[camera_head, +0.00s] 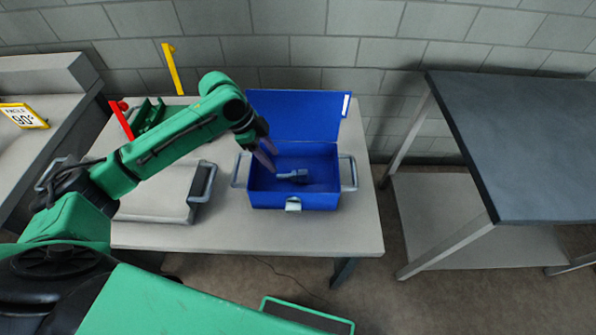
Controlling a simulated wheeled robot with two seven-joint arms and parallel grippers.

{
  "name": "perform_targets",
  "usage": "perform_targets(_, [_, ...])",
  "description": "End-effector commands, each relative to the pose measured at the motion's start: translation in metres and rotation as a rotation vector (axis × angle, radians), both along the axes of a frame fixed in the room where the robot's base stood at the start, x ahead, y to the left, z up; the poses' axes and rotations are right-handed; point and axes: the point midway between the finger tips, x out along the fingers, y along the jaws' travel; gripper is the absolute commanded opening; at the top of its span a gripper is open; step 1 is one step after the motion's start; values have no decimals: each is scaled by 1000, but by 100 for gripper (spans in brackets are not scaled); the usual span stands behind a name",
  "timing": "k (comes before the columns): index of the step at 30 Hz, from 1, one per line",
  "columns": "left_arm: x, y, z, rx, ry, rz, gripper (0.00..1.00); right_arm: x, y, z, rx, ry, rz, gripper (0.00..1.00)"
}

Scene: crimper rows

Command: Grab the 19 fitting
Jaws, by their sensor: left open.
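A small grey-blue fitting (296,176) lies on the floor of an open blue box (265,200); I cannot read any size marking on it. The box stands on a light table with its lid raised at the back. My left gripper (268,158) reaches in from the left and points down over the left part of the box. Its fingers are open and empty, a little left of and above the fitting. My right gripper does not show.
A grey case (165,195) with handles lies left of the box on the table (245,235). Red, green and yellow parts stand at the table's back left. A dark-topped bench (530,140) stands at the right. The table front is clear.

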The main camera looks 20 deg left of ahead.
Motion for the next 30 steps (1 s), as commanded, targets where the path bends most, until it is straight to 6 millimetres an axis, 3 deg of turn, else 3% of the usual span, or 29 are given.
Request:
perform_targets(5, [3, -12, -28, -1, -1, 0, 56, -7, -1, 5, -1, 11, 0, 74])
perform_targets(13, [6, -30, -70, 0, 0, 0, 56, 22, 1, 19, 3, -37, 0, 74])
perform_targets(21, [7, -32, -79, 1, -3, -1, 56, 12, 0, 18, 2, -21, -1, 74])
perform_targets(25, [7, -32, -79, 1, -2, 0, 6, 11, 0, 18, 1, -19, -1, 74])
perform_targets(26, [7, -32, -79, 1, -2, 0, 0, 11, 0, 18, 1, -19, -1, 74])
perform_targets(30, [7, -32, -79, 1, -2, 0, 0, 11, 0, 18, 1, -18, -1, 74])
